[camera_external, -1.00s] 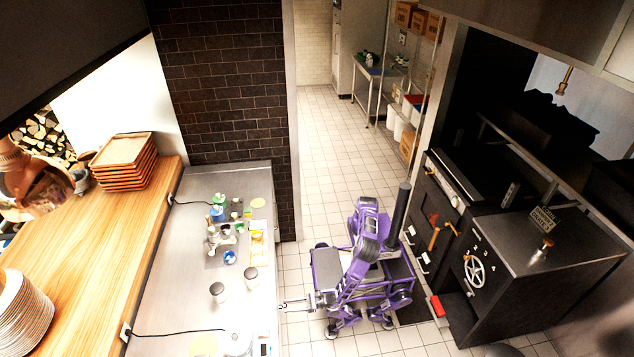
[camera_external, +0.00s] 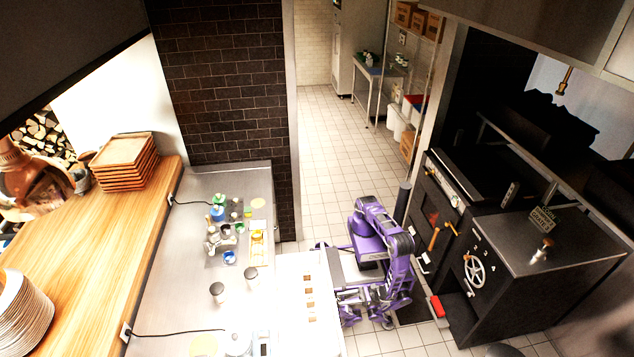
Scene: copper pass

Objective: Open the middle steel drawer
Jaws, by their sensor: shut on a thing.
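The steel drawer (camera_external: 325,335) stands out from the right side of the steel counter (camera_external: 190,250), with its inside showing from above. It is very bright, and a row of several small brownish things (camera_external: 308,292) shows in it. My gripper (camera_external: 342,293) is at the drawer's right-hand front edge, shut on its handle. The fingers and handle are small and mostly hidden by my arm. The counter's other drawers cannot be made out from above.
Cups and bottles (camera_external: 217,240) and two dark-lidded containers (camera_external: 218,291) stand on the counter. A black oven with a handwheel (camera_external: 474,270) is close behind me on the right. The tiled aisle (camera_external: 335,150) beyond is clear.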

